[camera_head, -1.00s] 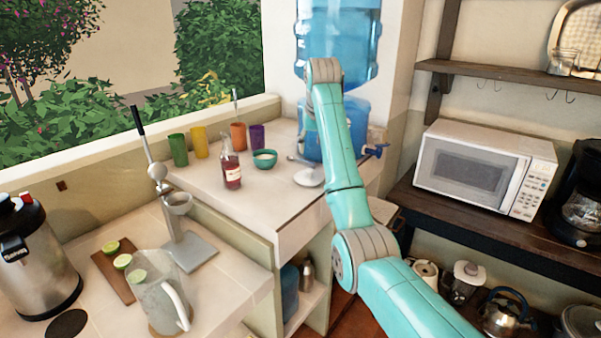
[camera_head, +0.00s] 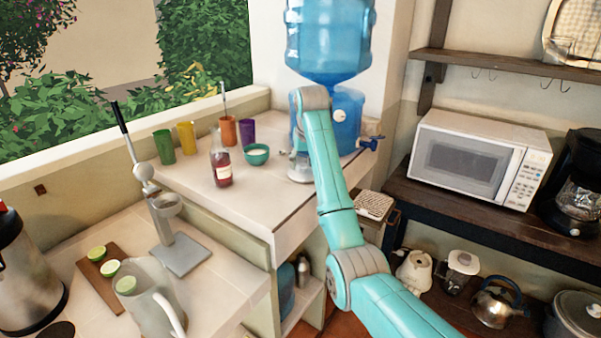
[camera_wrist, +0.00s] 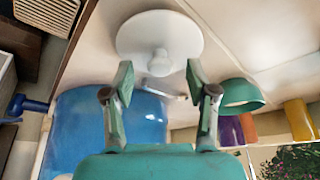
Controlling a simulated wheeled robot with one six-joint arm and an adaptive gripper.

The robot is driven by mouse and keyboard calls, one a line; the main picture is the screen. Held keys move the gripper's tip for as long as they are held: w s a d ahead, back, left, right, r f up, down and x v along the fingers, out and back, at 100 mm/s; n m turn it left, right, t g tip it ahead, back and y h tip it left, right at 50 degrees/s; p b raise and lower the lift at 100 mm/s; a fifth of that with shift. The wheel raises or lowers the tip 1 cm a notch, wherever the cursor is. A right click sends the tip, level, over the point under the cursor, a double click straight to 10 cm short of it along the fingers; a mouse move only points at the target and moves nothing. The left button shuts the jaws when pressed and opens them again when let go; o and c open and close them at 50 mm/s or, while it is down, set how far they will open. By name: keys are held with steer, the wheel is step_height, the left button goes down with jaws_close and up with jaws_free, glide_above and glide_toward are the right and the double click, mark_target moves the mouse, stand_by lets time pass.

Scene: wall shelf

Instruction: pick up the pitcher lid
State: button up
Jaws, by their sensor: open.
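The pitcher lid is a white disc with a round knob; the lid (camera_wrist: 160,28) lies on the pale counter at the top middle of the wrist view. In the head view the lid (camera_head: 299,175) shows partly beside my arm, by the water dispenser. My gripper (camera_wrist: 159,76) is open and empty. Its two fingertips are apart, on the left and right of the knob in the wrist view, with the knob between them or just beyond. I cannot tell the exact gap. In the head view the gripper is mostly hidden by my arm.
The blue water dispenser (camera_head: 348,120) stands close behind the lid. A teal bowl (camera_head: 257,155), a red bottle (camera_head: 221,168) and several coloured cups stand to the left. A clear pitcher (camera_head: 140,300) is at the lower left. A microwave (camera_head: 478,157) stands right.

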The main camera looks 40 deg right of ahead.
steer(key=shift+w+d+f, duration=0.1)
steer(key=shift+w+f, duration=0.15)
steer(key=shift+f, duration=0.25)
jaws_close()
steer(key=shift+r, duration=0.1)
